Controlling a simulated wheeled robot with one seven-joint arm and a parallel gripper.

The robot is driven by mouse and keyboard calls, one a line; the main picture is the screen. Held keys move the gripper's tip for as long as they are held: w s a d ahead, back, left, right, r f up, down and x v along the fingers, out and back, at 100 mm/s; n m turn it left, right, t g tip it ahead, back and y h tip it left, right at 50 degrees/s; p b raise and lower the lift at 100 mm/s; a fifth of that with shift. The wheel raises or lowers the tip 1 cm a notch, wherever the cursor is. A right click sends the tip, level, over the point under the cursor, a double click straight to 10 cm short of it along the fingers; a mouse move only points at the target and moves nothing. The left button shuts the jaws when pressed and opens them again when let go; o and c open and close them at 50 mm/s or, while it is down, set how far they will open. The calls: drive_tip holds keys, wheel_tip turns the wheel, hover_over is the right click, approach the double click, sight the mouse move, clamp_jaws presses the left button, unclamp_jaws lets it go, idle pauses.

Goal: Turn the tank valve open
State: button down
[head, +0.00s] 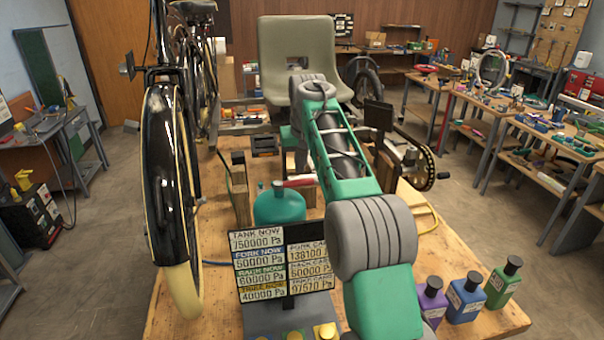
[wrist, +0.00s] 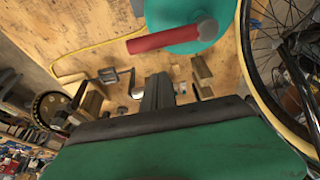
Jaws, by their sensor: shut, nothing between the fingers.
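The teal tank (head: 279,207) stands on the wooden bench, partly behind the pressure board. Its red valve lever (head: 298,182) sticks out to the right at the top, its far end close to my arm. In the wrist view the tank (wrist: 190,12) is at the top edge, and the red lever (wrist: 163,39) points left from a grey pivot. My gripper (wrist: 157,82) shows in the wrist view as dark fingers together, with nothing between them. The lever appears above the fingertips, apart from them. In the head view my arm hides the fingers.
A pressure board (head: 283,258) stands in front of the tank, reading TANK NOW 750000 Pa. A black-fendered wheel (head: 165,170) rises on the left. Purple, blue and green bottles (head: 466,298) stand at the right front. A grey seat (head: 297,55) is behind.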

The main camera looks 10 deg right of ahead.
sight(295, 183)
drive_tip(key=s, duration=0.2)
drive_tip(key=shift+s, duration=0.35)
drive_tip(key=shift+s+f, duration=0.1)
drive_tip(key=shift+s, duration=0.15)
